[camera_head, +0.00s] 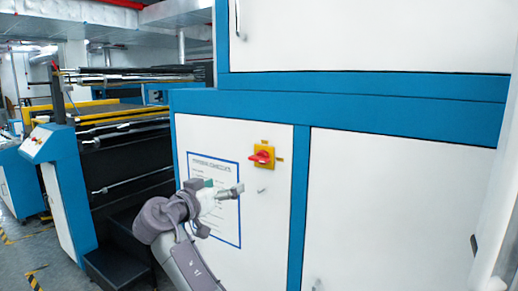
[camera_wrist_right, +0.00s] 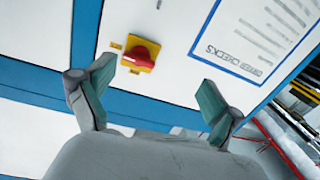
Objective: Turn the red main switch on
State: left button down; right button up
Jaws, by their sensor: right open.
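The red main switch (camera_head: 262,157) is a red knob on a yellow plate (camera_head: 266,150), fixed to the white cabinet door. In the head view my right gripper (camera_head: 240,189) is below and a little left of it, in front of the framed notice. In the right wrist view the red knob (camera_wrist_right: 141,55) lies beyond the fingers, nearer the left one. My right gripper (camera_wrist_right: 155,90) is open and empty there, its two green-padded fingers spread apart and not seen touching the switch. My left gripper is not in view.
A blue-framed notice (camera_head: 215,165) hangs left of the switch; it also shows in the wrist view (camera_wrist_right: 262,38). A blue post (camera_head: 298,200) runs down right of it. The laminating machine's rolls (camera_head: 130,135) and dark steps stand at the left.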

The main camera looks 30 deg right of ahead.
jog(key=m+g, duration=0.1)
jog(key=m, duration=0.1)
send_near(256, 159)
jog(key=shift+h, duration=0.3)
jog(key=p+x, duration=0.6)
jog(key=x, duration=0.4)
jog(key=shift+f+p, duration=0.1)
jog(key=shift+p, duration=0.25)
jog(key=shift+w+d+f, duration=0.15)
jog(key=shift+w+d, duration=0.05)
jog(key=shift+d, duration=0.3)
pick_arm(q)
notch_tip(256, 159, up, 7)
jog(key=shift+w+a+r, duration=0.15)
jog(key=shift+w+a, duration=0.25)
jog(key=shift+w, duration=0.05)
pick_arm(e)
jog(key=c, duration=1.2)
jog(key=shift+o, duration=0.2)
